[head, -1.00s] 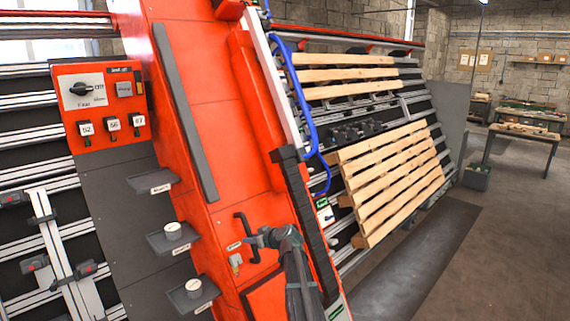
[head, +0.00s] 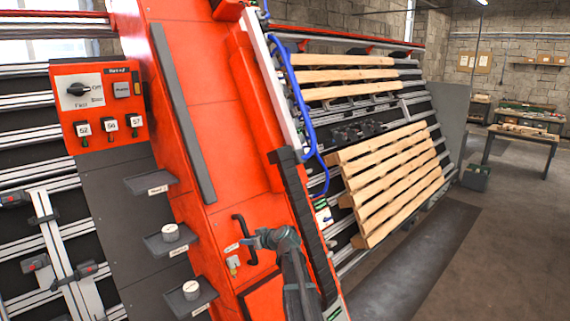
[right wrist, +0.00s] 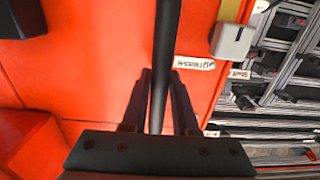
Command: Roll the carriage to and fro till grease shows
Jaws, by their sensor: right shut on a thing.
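The carriage (head: 220,130) is a tall, tilted orange-red gantry column in the middle of the head view. A black bar handle (head: 238,224) sits low on its face. My right gripper (head: 252,241) is at this handle, shut on it. In the right wrist view the dark handle bar (right wrist: 166,45) runs between the two fingers of the gripper (right wrist: 158,80), with the orange face behind. The top rail (head: 345,36) crosses behind the carriage; it is too small to tell whether grease is on it. My left gripper is not in view.
An orange control panel (head: 99,103) and small grey trays (head: 150,184) are on the carriage's left side. Wooden pallets (head: 392,180) lean on the slatted rack at right. A blue hose (head: 302,95) hangs along the carriage.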

